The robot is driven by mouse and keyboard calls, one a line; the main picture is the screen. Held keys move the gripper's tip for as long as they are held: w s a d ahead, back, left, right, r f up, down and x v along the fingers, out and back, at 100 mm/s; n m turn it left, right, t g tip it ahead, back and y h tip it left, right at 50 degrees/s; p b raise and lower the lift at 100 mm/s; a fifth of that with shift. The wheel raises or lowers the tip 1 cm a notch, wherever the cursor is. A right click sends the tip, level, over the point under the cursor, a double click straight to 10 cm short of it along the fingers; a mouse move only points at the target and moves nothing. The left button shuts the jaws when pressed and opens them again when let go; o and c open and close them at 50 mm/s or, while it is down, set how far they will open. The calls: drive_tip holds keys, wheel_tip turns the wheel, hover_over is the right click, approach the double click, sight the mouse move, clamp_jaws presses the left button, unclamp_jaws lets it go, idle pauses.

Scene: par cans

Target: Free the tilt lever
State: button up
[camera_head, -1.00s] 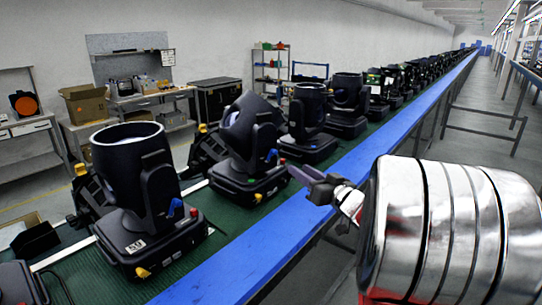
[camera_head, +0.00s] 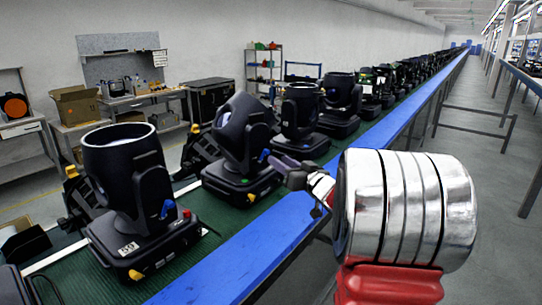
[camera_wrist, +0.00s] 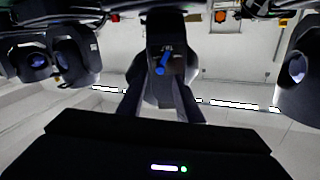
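A black moving-head light (camera_head: 240,140) stands second in the row on the green belt. Its blue tilt lever (camera_head: 264,155) is on the yoke side facing me. In the wrist view, which looks upside down, the blue lever (camera_wrist: 161,66) lies slanted below a small white label on the yoke. My gripper (camera_head: 274,162) is close to the lever, just to its right. In the wrist view the fingers of my gripper (camera_wrist: 160,90) appear spread, with the lever between and beyond their tips. I see no contact with it, and nothing is held.
A nearer moving-head light (camera_head: 125,185) has its own blue lever. More lights stand farther along the belt. The blue rail (camera_head: 225,265) runs along the belt's near side under my arm. A cardboard box (camera_head: 75,105) sits on a bench behind. The aisle at right is clear.

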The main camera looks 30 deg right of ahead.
sight(269, 153)
drive_tip(key=w, duration=0.6)
drive_tip(key=shift+w, duration=0.25)
